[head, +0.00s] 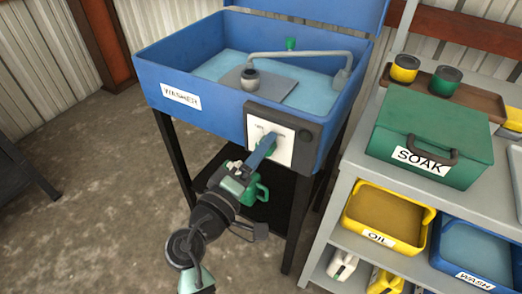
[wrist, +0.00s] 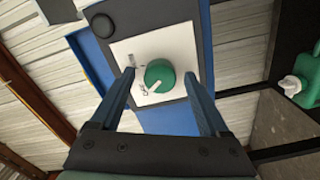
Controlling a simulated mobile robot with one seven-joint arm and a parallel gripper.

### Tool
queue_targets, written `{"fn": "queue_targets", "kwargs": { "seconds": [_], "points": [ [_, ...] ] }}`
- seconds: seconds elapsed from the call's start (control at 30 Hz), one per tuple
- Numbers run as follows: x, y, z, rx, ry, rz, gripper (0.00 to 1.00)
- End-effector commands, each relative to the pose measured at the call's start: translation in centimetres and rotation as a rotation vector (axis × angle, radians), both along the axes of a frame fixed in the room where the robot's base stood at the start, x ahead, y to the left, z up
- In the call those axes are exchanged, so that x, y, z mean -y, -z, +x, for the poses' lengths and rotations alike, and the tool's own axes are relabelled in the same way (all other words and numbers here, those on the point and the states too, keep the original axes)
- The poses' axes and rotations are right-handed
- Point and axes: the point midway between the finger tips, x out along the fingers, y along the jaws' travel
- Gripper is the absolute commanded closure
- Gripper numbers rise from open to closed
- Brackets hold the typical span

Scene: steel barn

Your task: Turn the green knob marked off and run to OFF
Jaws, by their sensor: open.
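The green knob (wrist: 159,74) sits on a white plate (wrist: 176,51) and shows a white pointer line toward the lower left. Two small labels stand at the plate's left side; the lower one (wrist: 143,89), near the pointer's end, seems to read OFF, and the upper one (wrist: 131,61) is too small to read. My gripper (wrist: 159,77) is open, one finger on each side of the knob in the wrist view. I cannot tell whether either finger touches it. In the head view my gripper (head: 268,143) reaches the white plate, and my fingers hide the knob.
The panel is on the front of the blue washer tub (head: 190,78). A dark round button (wrist: 102,26) is at the panel's corner. A green jug (head: 262,190) stands on the black shelf below. A grey shelf with a green SOAK box (head: 428,142) stands at the right.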

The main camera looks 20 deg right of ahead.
Motion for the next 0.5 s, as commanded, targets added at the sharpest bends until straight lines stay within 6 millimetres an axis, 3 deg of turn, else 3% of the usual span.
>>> {"fn": "queue_targets", "kwargs": {
  "seconds": [0.5],
  "points": [
    [-8.0,0.0,-6.1,-0.002,-0.006,0.001,0.21]
  ]
}}
